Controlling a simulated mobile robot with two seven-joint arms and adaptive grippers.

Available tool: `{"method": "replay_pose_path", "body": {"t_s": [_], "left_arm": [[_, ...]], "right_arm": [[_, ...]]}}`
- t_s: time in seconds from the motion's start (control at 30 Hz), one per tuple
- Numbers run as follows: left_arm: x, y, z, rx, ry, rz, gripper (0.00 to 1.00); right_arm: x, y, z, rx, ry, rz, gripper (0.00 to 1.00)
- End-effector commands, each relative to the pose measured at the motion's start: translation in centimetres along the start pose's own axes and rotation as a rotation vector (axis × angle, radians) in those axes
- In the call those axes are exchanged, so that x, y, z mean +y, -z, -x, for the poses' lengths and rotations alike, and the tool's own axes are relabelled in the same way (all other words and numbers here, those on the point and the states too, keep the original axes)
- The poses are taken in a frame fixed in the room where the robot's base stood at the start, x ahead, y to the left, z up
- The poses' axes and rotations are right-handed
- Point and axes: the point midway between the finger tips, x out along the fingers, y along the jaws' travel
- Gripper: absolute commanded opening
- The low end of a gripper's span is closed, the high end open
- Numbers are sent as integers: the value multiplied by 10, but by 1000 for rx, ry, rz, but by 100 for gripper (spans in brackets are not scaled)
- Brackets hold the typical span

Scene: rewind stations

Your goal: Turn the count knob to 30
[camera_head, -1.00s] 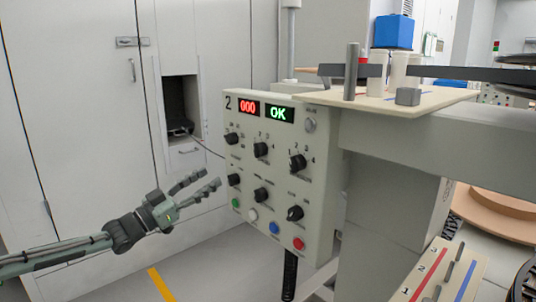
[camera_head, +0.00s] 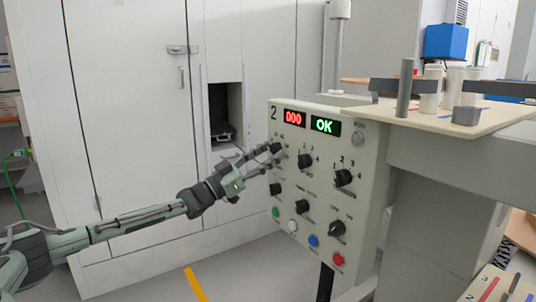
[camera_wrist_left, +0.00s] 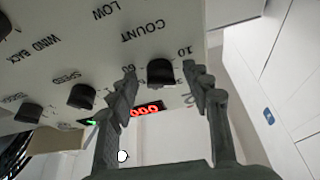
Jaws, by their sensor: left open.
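The grey control panel (camera_head: 329,240), numbered 2, shows a red 000 display (camera_head: 293,119) and a green OK display (camera_head: 325,125). The count knob (camera_head: 276,148) is the black knob at its upper left, partly hidden by my fingers. My left gripper (camera_head: 268,157) is open with its fingertips at this knob. In the left wrist view, which is upside down, the count knob (camera_wrist_left: 160,72) appears between the open fingers (camera_wrist_left: 163,80). The COUNT label (camera_wrist_left: 142,32) and a 10 mark are readable beside it. I cannot tell whether the fingers touch the knob. My right gripper is not in view.
Other black knobs, such as the top-middle one (camera_head: 305,161), sit close by on the panel. Coloured buttons, including a red one (camera_head: 338,259), line its bottom. A shelf with white cylinders (camera_head: 431,90) juts out at right. White cabinets (camera_head: 130,110) stand behind.

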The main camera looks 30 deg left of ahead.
Motion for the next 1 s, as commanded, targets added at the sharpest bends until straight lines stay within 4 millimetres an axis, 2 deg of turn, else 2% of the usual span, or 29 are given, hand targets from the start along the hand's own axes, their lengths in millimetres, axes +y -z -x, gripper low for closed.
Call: {"method": "replay_pose_path", "body": {"t_s": [0.17,0.57,0.87,1.0], "left_arm": [[0,0,0,-1,0,0,49],[0,0,0,-1,0,0,1],[-1,-1,1,-1,-17,-43,1],[-2,-1,1,1,-45,-112,1]], "right_arm": [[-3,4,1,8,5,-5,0],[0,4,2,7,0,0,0],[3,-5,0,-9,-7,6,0],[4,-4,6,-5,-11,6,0]]}}
